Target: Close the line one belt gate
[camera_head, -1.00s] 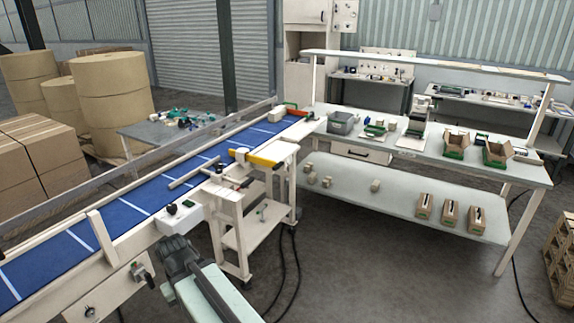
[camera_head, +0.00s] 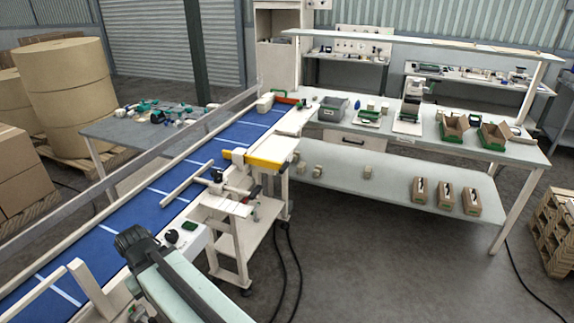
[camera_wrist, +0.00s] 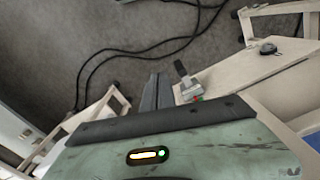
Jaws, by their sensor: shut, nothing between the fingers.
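The blue belt (camera_head: 150,196) of the line runs diagonally from the lower left to the far bench in the head view. A cream bar (camera_head: 187,183), which looks like the belt gate, lies slantwise over the belt near a small post and clamp. A yellow-edged bar (camera_head: 262,162) sits beyond it at the belt's right side; I cannot tell whether it is part of the gate. My gripper (camera_head: 131,238) is at the belt's near edge, short of the cream bar and apart from it. In the wrist view, my gripper (camera_wrist: 158,78) has its dark fingers together and empty.
A control box with a dark knob (camera_head: 172,237) stands on the belt's near side, close to my arm. A white stand (camera_head: 238,232) is beyond it. Black cables (camera_head: 290,262) lie on the floor. A long workbench (camera_head: 350,178) stands at the back right. Open floor lies before it.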

